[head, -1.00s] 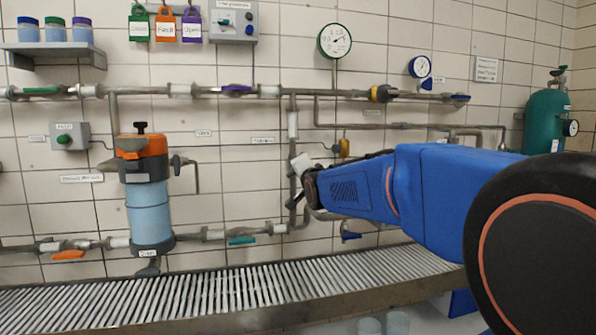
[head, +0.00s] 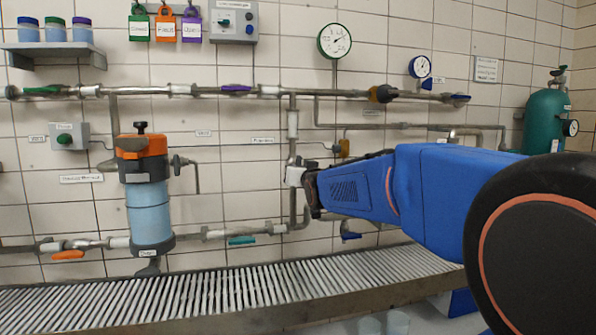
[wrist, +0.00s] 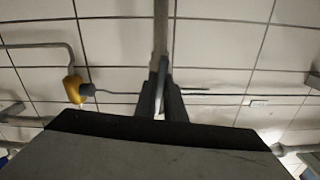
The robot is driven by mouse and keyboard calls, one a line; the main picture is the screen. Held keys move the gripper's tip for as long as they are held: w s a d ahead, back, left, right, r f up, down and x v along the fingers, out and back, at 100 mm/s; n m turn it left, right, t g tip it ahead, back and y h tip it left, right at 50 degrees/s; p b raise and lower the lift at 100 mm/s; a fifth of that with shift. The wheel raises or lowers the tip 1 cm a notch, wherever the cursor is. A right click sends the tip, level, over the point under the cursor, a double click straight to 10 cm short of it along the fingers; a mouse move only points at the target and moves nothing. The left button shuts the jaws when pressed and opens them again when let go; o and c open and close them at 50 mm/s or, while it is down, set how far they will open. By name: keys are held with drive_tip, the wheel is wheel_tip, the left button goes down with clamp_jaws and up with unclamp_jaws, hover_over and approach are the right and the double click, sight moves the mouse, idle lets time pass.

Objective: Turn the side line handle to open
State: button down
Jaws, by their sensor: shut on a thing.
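My gripper (head: 308,190) is at the vertical side pipe (head: 293,207) in the middle of the head view. In the wrist view its two dark fingers (wrist: 162,104) are closed around a narrow, pale grey strip (wrist: 161,82), which appears to be the side line handle. The strip lines up with the grey pipe (wrist: 161,25) above it in that view. In the head view my arm and gripper hide the handle. A white piece (head: 295,176) shows at the gripper's tip, and I cannot tell whether it belongs to the pipe.
A yellow fitting (head: 345,148) is close to the right of the pipe, above my arm; it also shows in the wrist view (wrist: 73,88). A teal handle (head: 241,240) is at lower left. A purple handle (head: 236,88) is on the upper pipe. A ribbed ledge (head: 230,292) runs below.

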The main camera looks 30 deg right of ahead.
drive_tip(key=shift+f+n, duration=0.15)
drive_tip(key=shift+n, duration=0.55)
drive_tip(key=c, duration=1.8)
unclamp_jaws()
drive_tip(key=shift+c, duration=0.2)
drive_tip(key=shift+s, duration=0.1)
drive_tip(key=v, duration=1.7)
drive_tip(key=shift+s+a, duration=0.1)
